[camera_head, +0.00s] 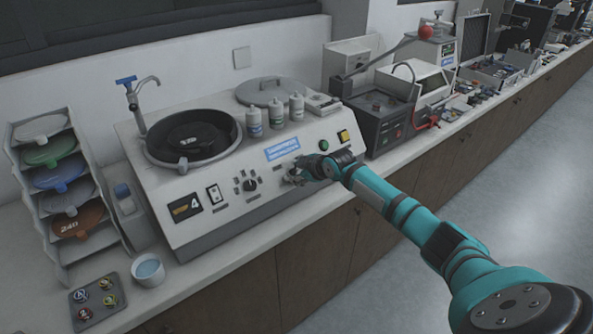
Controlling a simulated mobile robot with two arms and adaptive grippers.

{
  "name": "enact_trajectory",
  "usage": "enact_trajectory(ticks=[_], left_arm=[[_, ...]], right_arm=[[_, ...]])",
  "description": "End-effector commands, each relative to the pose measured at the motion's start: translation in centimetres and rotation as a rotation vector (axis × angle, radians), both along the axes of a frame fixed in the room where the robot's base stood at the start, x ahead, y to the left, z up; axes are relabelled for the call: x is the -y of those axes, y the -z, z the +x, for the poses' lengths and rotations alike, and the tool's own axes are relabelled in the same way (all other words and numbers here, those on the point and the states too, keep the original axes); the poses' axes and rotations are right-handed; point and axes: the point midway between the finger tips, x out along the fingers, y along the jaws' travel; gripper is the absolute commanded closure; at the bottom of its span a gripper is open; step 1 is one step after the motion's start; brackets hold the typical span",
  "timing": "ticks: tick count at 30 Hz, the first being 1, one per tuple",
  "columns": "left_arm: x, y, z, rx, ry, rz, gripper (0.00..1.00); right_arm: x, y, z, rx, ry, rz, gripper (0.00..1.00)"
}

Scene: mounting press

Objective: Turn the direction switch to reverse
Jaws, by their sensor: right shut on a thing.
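The grinder-polisher (220,225) stands on the bench at the left centre, with its sloped control panel facing me. My right gripper (296,176) is at the right part of this panel, shut on a small control there. It fits the direction switch, but the fingers cover it, so its setting and label are hidden. A black rotary knob (250,185) with marks around it is left of the gripper. A rocker switch (214,195) and a display reading 4 (185,207) are further left. My left gripper is not in view.
A green button (324,145) and a yellow switch (343,136) are close above my right gripper. Bottles (276,112) stand on the machine. A disc rack (50,190), a bowl (148,270) and a press with a red-ball lever (375,120) stand nearby.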

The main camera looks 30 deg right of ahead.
Motion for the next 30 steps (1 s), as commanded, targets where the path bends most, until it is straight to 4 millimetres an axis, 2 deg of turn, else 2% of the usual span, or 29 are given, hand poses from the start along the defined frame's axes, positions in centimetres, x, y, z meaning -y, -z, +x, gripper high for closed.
enact_trajectory(ticks=[10, 11, 15, 25, 30], left_arm=[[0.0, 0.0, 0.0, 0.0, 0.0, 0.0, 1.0], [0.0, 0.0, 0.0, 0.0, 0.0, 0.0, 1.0], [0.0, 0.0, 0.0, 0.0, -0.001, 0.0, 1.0], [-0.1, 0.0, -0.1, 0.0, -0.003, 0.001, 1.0], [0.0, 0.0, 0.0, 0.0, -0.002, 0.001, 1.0]], right_arm=[[0.0, 0.1, 0.0, -0.002, 0.003, 0.004, 0.91], [0.0, 0.1, 0.0, -0.002, 0.003, 0.004, 0.55], [0.0, 0.1, 0.0, -0.002, 0.002, 0.003, 0.36], [0.1, -0.1, -0.2, -0.001, 0.002, 0.001, 0.35], [0.2, -1.0, -1.5, 0.0, 0.001, -0.001, 0.35]])
